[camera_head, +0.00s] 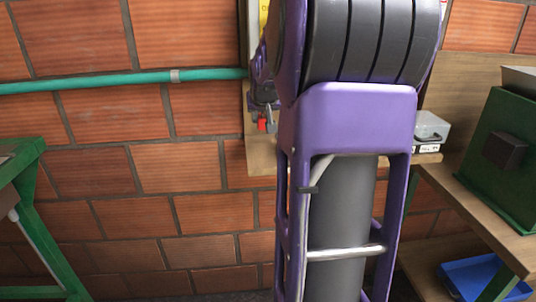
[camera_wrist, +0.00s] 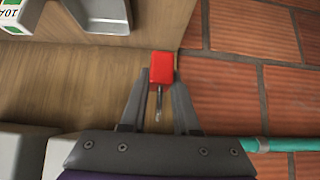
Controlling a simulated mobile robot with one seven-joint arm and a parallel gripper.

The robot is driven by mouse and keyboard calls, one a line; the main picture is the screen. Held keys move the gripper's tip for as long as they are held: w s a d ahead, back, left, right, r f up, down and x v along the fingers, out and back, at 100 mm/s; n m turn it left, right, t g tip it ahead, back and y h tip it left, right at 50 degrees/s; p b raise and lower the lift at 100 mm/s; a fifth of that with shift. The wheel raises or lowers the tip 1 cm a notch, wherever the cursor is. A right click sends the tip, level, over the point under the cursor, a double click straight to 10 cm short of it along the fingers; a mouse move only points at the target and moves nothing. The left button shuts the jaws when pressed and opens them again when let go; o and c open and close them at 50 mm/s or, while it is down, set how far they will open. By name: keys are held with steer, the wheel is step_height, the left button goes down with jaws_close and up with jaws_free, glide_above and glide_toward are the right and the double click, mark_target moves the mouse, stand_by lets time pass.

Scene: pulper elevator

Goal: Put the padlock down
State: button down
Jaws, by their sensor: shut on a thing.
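The red padlock (camera_wrist: 161,68) is between the fingertips of my gripper (camera_wrist: 161,82) in the wrist view. Its metal shackle (camera_wrist: 158,103) points back toward the palm. My gripper is shut on the padlock. In the head view, a small red part of the padlock (camera_head: 262,125) shows just below my gripper (camera_head: 265,106), in front of the wooden board (camera_head: 262,155). My arm hides most of the area to the right. I cannot tell whether the padlock touches the wood.
The brick wall (camera_wrist: 245,95) lies right of the wood in the wrist view. A teal pipe (camera_head: 120,82) runs along it. Grey fixtures (camera_wrist: 98,14) sit on the wood. A clear-lidded box (camera_head: 430,127), green machine (camera_head: 500,150) and blue bin (camera_head: 480,275) are at right.

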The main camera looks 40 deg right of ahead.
step_height(320, 180, down, 9)
steer(key=shift+f+b, duration=0.2)
steer(key=shift+b, duration=1)
steer(key=shift+f, duration=0.3)
steer(key=c, duration=0.7)
jaws_free()
steer(key=shift+r, duration=0.1)
steer(key=shift+o, duration=0.2)
steer(key=shift+r, duration=0.1)
steer(key=shift+r, duration=0.3)
steer(key=p+v, duration=1)
steer(key=v, duration=0.1)
steer(key=shift+s+a, duration=0.2)
steer(key=shift+s, duration=0.1)
